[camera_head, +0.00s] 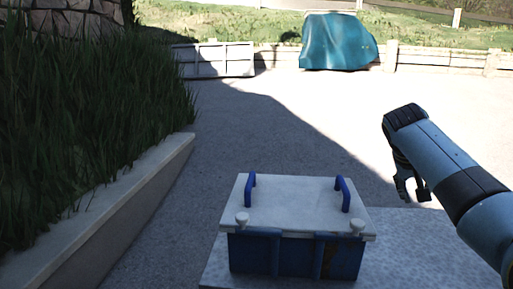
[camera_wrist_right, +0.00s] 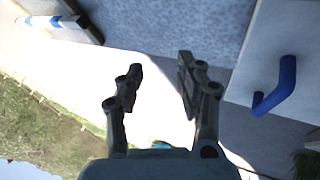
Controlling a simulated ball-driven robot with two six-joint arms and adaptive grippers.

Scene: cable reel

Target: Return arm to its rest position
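My right arm comes in from the right in the head view. Its gripper (camera_head: 412,190) hangs pointing down, to the right of a blue box and apart from it. In the right wrist view the two fingers of the right gripper (camera_wrist_right: 158,85) are spread apart with nothing between them. The blue box (camera_head: 296,256) has a white lid (camera_head: 290,205) with two blue handles; one handle (camera_wrist_right: 277,88) also shows at the right of the wrist view. My left gripper is not in the head view.
The box stands on a grey speckled slab (camera_head: 425,250). A low kerb (camera_head: 110,215) with tall grass (camera_head: 80,130) runs along the left. A teal covered object (camera_head: 338,42) and a pale low barrier (camera_head: 220,60) stand far back. The paved ground between is clear.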

